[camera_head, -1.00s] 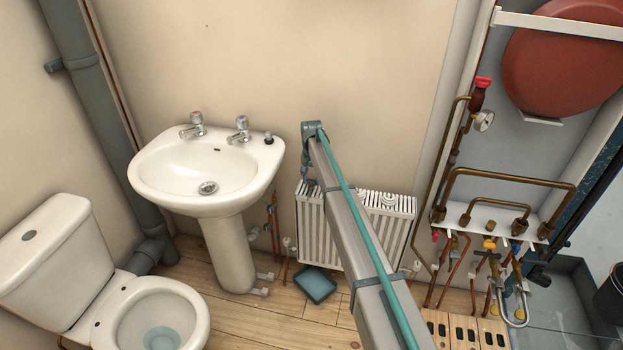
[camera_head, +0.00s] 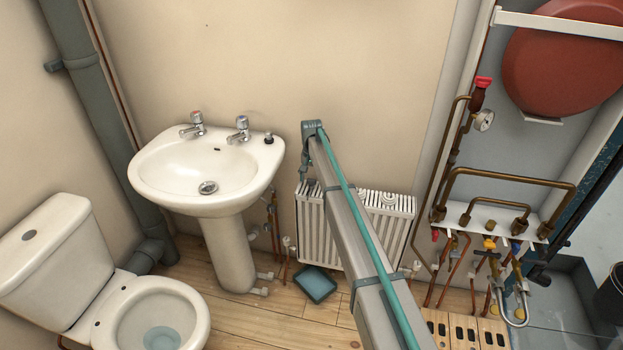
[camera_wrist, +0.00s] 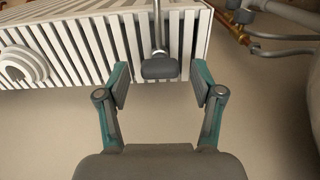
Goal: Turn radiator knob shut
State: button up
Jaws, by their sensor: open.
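The white radiator (camera_head: 390,225) stands against the wall, partly hidden behind my arm. A white, round, ringed knob-like part (camera_head: 389,200) shows at its top. In the wrist view, the slatted radiator (camera_wrist: 95,45) fills the upper part, with a ringed white round part (camera_wrist: 22,67) at the left. A white valve head (camera_head: 287,242) stands on a pipe left of the radiator. My gripper (camera_wrist: 160,82) is open and empty, fingers apart. A dark grey block on a thin rod (camera_wrist: 160,67) shows between the fingertips; whether they touch it cannot be told. My gripper is small at the radiator's upper left (camera_head: 304,180).
A pedestal sink (camera_head: 215,185) stands left of the radiator, with copper pipes between. A toilet (camera_head: 110,285) is at lower left. A blue-grey tray (camera_head: 316,284) lies on the floor. Copper pipework (camera_head: 490,215) and a red vessel (camera_head: 560,60) are at right.

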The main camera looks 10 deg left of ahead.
notch_tip(320, 180, up, 12)
dwell(0.5)
jog(key=shift+r+p, duration=1.1)
jog(key=shift+r, duration=0.6)
notch_tip(320, 180, up, 13)
jog(key=p, duration=0.7)
send_over(311, 180)
jog(key=shift+w, duration=0.15)
